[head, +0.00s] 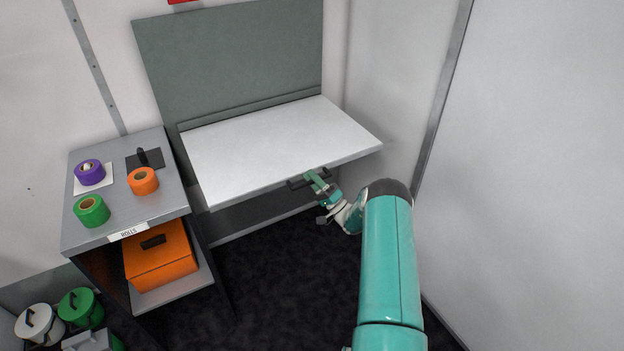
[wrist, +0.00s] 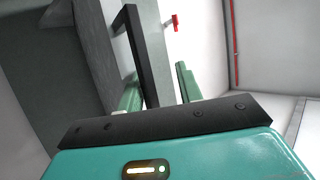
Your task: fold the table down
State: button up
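The white table (head: 275,150) stands out from the grey wall panel (head: 235,60) and looks about level. A dark handle (head: 295,184) is at its front edge. My gripper (head: 316,178) is at that edge, right of the middle. In the wrist view the black handle bar (wrist: 145,55) runs between the two teal fingers of my gripper (wrist: 158,82). The left finger is close to the bar, and a gap shows between the bar and the right finger. The gripper looks open around the handle, and contact cannot be told. The table's underside supports are hidden in the head view.
A grey shelf (head: 128,215) with tape rolls and an orange box (head: 160,258) stands close to the table's left side. Pots (head: 80,305) are at lower left. A white wall (head: 540,150) is at right. The dark floor (head: 285,265) before the table is clear.

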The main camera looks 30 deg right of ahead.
jog(key=v, duration=1.3)
jog(key=shift+s+d+f, duration=0.15)
jog(key=shift+s+f, duration=0.1)
jog(key=shift+f, duration=0.05)
jog(key=shift+y, duration=0.3)
